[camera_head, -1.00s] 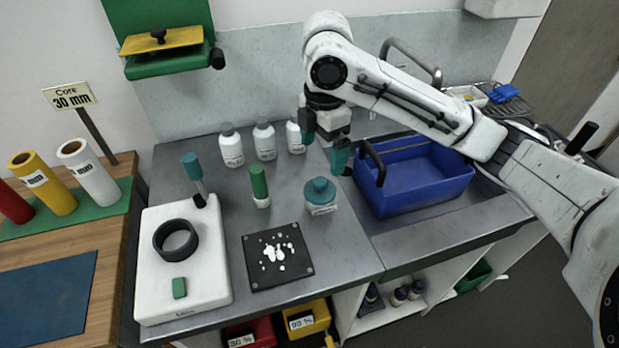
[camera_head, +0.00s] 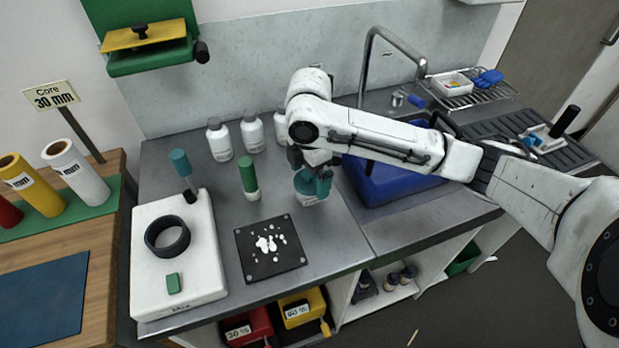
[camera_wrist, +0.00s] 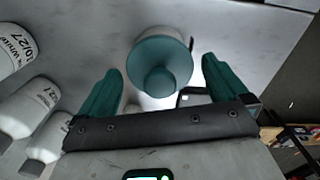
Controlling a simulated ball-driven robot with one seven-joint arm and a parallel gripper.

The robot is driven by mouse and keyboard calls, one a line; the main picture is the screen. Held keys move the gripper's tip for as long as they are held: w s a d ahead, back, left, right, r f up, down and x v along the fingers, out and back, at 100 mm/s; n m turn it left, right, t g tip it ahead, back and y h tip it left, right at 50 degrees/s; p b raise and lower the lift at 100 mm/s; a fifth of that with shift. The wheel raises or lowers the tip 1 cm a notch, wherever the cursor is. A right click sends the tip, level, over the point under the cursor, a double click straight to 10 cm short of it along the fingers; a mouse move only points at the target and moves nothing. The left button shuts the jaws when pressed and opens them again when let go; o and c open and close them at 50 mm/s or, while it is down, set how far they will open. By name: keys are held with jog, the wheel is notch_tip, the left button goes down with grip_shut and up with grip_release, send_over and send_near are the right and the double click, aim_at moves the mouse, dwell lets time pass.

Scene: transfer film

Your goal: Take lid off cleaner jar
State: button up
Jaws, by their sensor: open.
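The cleaner jar (camera_head: 313,199) is a short white jar on the grey counter, topped by a teal lid (camera_wrist: 158,62) with a round knob. My gripper (camera_head: 312,176) is just above the jar in the head view, partly hiding the lid. In the wrist view, the teal fingers of my gripper (camera_wrist: 161,68) are spread apart, one on each side of the lid's knob. Gaps show between the fingers and the lid, and nothing is held. The lid sits on the jar. I cannot tell exactly how high the fingertips are over it.
Several white bottles (camera_head: 219,140) stand behind the jar. A green-capped bottle (camera_head: 249,178) is to its left, and a black plate (camera_head: 268,262) with white bits lies in front. A blue basin (camera_head: 390,183) is close on the right, partly behind my arm.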

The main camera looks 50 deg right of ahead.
jog(key=c, duration=1)
jog(key=shift+r, duration=0.45)
notch_tip(320, 180, up, 3)
jog(key=shift+s+a+f+b, duration=0.1)
jog(key=shift+s+f+b, duration=0.1)
jog(key=shift+b, duration=0.3)
jog(key=s+a+r+p, duration=0.1)
jog(key=s+r+p, duration=0.1)
jog(key=s+r, duration=0.1)
jog(key=s+a+r+p, duration=0.1)
jog(key=s+r+p, duration=0.2)
jog(key=s, duration=0.2)
jog(key=s+a+r+p, duration=0.1)
jog(key=s+r+p, duration=0.2)
jog(key=s, duration=0.1)
jog(key=shift+s+a+r, duration=0.3)
jog(key=shift+a+r, duration=0.05)
jog(key=shift+a, duration=0.05)
